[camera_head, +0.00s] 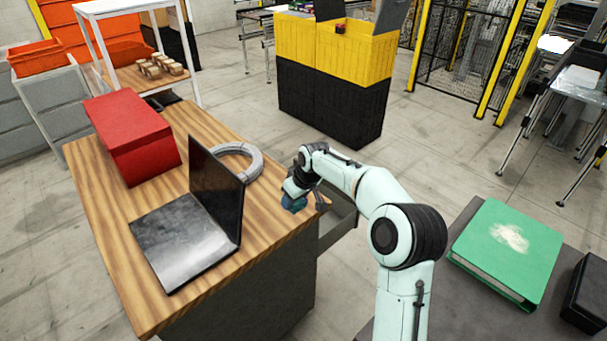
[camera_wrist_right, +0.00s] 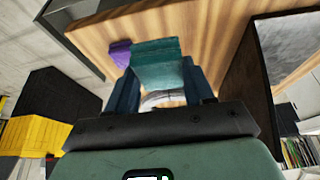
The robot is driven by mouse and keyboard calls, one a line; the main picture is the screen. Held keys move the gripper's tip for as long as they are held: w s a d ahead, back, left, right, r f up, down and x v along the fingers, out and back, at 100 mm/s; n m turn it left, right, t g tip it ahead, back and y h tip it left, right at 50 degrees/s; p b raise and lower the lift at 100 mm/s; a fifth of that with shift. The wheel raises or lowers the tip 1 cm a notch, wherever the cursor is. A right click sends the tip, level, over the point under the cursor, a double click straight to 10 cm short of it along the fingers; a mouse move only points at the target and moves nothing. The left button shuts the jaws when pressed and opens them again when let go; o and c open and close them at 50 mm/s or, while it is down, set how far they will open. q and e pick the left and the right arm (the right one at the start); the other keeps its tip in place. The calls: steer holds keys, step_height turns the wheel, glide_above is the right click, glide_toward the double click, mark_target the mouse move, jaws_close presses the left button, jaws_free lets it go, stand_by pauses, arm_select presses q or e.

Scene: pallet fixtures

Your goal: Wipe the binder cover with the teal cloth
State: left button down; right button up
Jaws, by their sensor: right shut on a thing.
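The green binder (camera_head: 492,260) lies on a dark surface at the right in the head view. A whitish smudge (camera_head: 510,236) marks its cover. My right gripper (camera_head: 294,198) is over the right edge of the wooden desk, well left of the binder. It is shut on the teal cloth (camera_wrist_right: 157,65), which is a folded block between the fingers in the wrist view. I cannot tell whether the cloth touches the desk. A purple item (camera_wrist_right: 121,53) shows just left of the cloth. My left gripper is not in view.
The wooden desk (camera_head: 110,225) holds an open laptop (camera_head: 180,240), a red box (camera_head: 135,140) and a grey cable coil (camera_head: 250,165). An open drawer (camera_head: 337,228) juts out beside my right gripper. A black box (camera_head: 588,295) stands right of the binder.

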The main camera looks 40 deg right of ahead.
steer(key=s+a+f, duration=0.4)
steer(key=a+f, duration=0.3)
steer(key=f, duration=0.3)
steer(key=s+a+f, duration=0.5)
steer(key=a+f, duration=0.2)
steer(key=f, duration=0.3)
steer(key=s+a+f, duration=0.4)
steer(key=a+f, duration=0.4)
steer(key=f, duration=0.1)
steer(key=shift+s+f+m, duration=0.3)
steer(key=shift+f, duration=0.1)
steer(key=shift+w+r, duration=0.1)
steer(key=shift+r, duration=0.05)
